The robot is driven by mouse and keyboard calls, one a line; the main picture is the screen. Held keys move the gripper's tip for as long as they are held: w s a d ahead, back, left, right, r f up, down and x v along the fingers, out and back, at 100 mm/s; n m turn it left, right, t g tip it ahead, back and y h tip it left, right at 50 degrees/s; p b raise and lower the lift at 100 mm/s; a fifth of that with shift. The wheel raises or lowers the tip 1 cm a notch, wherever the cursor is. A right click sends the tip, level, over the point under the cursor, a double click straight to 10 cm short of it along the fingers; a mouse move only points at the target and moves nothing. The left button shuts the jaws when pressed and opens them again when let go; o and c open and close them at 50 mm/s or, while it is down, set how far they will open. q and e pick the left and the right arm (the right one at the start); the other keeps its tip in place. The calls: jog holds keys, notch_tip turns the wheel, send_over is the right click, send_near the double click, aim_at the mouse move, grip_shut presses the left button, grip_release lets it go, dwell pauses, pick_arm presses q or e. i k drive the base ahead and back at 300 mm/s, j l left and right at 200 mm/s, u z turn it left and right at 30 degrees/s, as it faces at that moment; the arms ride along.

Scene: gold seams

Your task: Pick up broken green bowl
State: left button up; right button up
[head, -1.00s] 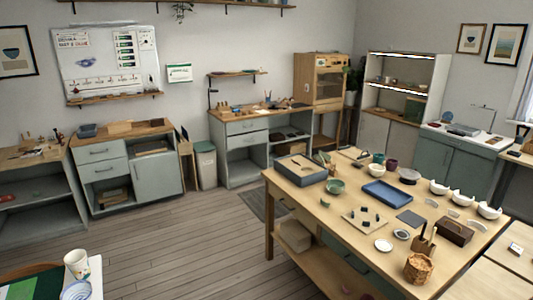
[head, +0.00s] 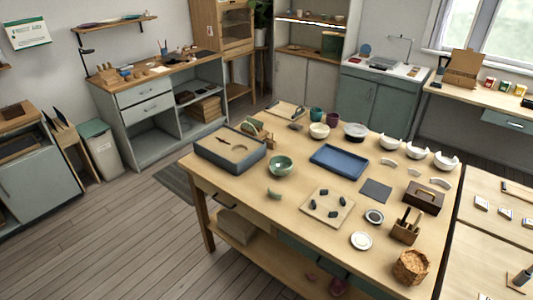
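A green bowl (head: 281,166) stands on the wooden table (head: 300,223), near its left side. A small curved green piece (head: 274,194) lies apart from it on the tabletop, toward the near edge. Any break in the bowl's rim is too small to make out clearly. Neither of my grippers shows in the head view.
A grey tray (head: 231,150) sits left of the bowl and a blue tray (head: 339,160) right of it. A board with dark pieces (head: 327,206), several white broken bowls (head: 418,152) and a wicker basket (head: 411,267) share the table. Wood floor (head: 130,230) is open at left.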

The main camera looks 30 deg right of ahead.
aim_at(278, 163)
jog(key=i+z, duration=0.15)
jog(key=i, duration=0.35)
jog(key=i+j+z, duration=0.15)
jog(key=i, duration=0.35)
jog(key=i+j+z, duration=0.2)
jog(key=i, duration=0.3)
jog(key=i+j+z, duration=0.25)
jog(key=i+z, duration=0.15)
jog(key=i+j+z, duration=0.4)
jog(key=i+j, duration=0.05)
jog(key=i, duration=0.05)
